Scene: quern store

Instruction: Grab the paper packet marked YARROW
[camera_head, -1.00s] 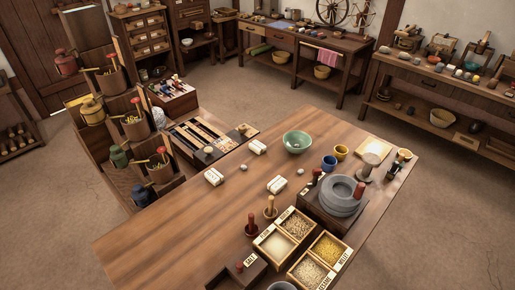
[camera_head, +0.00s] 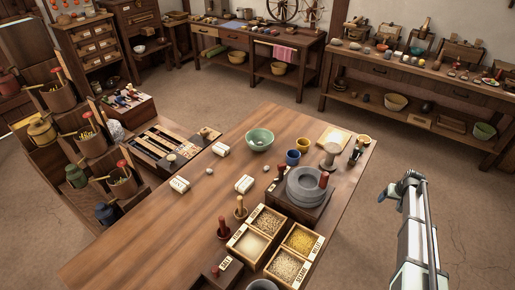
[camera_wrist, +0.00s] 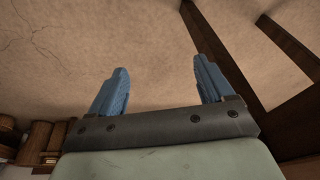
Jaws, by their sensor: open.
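Three small white paper packets lie apart on the wooden table in the head view: a near-left one (camera_head: 180,185), a far one (camera_head: 222,149) and a right one (camera_head: 244,184). Each has dark marks on it, too small to read, so I cannot tell which says YARROW. My gripper (camera_wrist: 160,82) shows in the wrist view with its two blue fingers spread and nothing between them. In the head view my arm is at the right, beyond the table's right edge and well away from the packets. The wrist view shows no packet.
The table (camera_head: 150,235) is bare at front left. A green bowl (camera_head: 260,139), blue cup (camera_head: 292,157), grey quern (camera_head: 306,186) and grain boxes (camera_head: 290,267) stand on it. A stepped rack of pots (camera_head: 92,145) is at the left. Floor is open at the right.

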